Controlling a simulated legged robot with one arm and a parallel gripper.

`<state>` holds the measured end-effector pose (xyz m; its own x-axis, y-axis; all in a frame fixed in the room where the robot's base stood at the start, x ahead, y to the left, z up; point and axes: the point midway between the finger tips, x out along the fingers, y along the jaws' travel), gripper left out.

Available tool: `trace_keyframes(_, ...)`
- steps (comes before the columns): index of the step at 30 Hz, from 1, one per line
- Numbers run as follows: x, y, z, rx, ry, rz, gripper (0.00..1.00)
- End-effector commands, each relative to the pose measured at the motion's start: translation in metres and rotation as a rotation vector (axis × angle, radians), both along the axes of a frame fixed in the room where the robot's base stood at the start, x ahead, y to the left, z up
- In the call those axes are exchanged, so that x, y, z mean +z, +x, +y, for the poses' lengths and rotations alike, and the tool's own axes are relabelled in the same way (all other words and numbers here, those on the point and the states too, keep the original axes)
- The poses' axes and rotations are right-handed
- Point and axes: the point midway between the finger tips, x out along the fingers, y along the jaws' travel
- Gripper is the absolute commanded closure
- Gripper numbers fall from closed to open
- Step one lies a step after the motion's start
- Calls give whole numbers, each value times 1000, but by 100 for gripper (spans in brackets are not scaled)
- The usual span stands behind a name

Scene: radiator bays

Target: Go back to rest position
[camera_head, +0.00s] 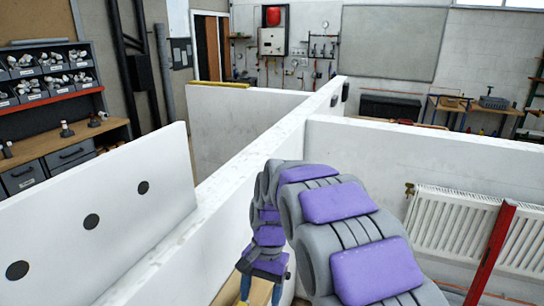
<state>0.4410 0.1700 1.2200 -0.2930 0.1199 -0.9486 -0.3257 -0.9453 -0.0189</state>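My arm rises from the bottom right, grey with purple pads, and bends down behind itself near the middle of the picture.
White partition walls (240,150) run close to my arm on the left and ahead. A white panel radiator (480,225) hangs on the right, with a red post (490,255) in front. A workbench with bins (45,75) stands at the left.

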Motion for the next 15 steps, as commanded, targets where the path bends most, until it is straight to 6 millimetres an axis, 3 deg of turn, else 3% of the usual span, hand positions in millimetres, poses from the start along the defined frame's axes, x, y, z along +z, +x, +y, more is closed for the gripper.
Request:
trace_keyframes(7,13,-55,-56,57,-8,-53,34)
trace_keyframes(15,11,-127,-106,138,-20,-94,34)
